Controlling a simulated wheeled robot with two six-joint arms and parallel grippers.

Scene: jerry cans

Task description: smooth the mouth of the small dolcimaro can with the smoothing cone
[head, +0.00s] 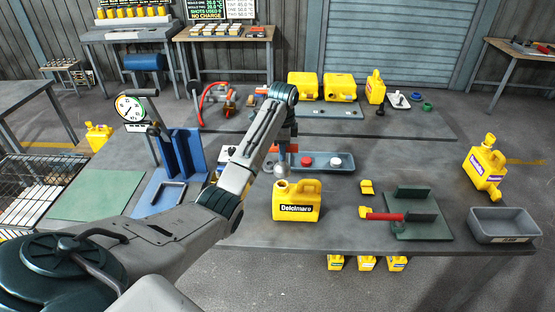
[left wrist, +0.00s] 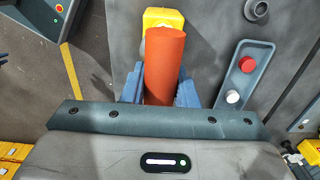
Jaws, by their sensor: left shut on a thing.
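The yellow Dolcimaro can (head: 303,207) stands upright on the near table, with its mouth at its upper left. My left gripper (head: 290,149) is above the can and is shut on the smoothing cone's orange handle, which fills the space between the blue fingers (left wrist: 161,92) in the left wrist view. The smoothing cone (head: 282,170) shows its silver head pointing down, right over the can's mouth; I cannot tell whether they touch. In the left wrist view the yellow can (left wrist: 162,18) is partly hidden behind the orange handle (left wrist: 164,65). My right gripper is not in view.
A grey tray (head: 345,168) with red and white buttons lies behind the can. To the right are a green fixture (head: 415,230) with a red handle, a grey bin (head: 503,224) and another yellow can (head: 484,167). A blue stand (head: 180,165) is on the left.

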